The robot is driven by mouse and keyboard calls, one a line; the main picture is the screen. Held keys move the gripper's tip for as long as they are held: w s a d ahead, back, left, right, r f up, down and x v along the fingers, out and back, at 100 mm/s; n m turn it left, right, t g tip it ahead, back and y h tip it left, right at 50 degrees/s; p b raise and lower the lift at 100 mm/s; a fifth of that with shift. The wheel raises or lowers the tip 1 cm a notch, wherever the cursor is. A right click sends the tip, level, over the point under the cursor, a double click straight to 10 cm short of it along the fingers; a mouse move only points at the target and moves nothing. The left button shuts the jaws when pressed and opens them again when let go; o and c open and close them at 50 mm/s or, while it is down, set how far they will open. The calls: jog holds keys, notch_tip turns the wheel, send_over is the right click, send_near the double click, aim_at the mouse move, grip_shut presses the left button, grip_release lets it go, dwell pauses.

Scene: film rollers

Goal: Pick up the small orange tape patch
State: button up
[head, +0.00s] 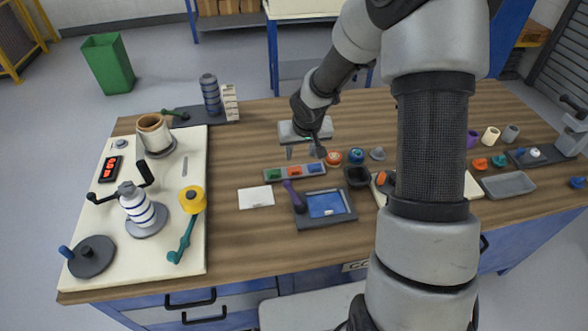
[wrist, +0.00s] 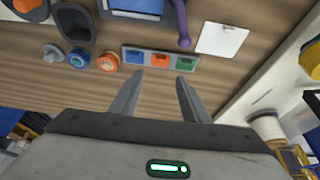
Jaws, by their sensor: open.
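The small orange tape patch lies in the middle slot of a narrow grey holder (head: 323,173). The patch (head: 294,171) has a green patch (head: 274,174) to its left and a blue patch (head: 315,169) to its right in the head view. In the wrist view the order is reversed, with the orange patch (wrist: 161,59) between blue (wrist: 133,57) and green (wrist: 186,62). My gripper (wrist: 160,75) is open and empty, its two fingers apart. In the head view my gripper (head: 304,152) hangs just behind the holder. Its height above the table is hard to tell.
Beside the holder stand an orange roll (head: 333,158), a blue-ringed roll (head: 356,155) and a dark bin (head: 357,177). In front are a purple-handled tool (head: 296,199), a blue-topped tray (head: 326,204) and a white card (head: 256,197). A cream board (head: 190,235) with rollers is at left.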

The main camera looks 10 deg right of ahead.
aim_at(296, 171)
jog(key=x, duration=1.4)
jog(key=shift+s+a, duration=0.1)
jog(key=c, duration=0.9)
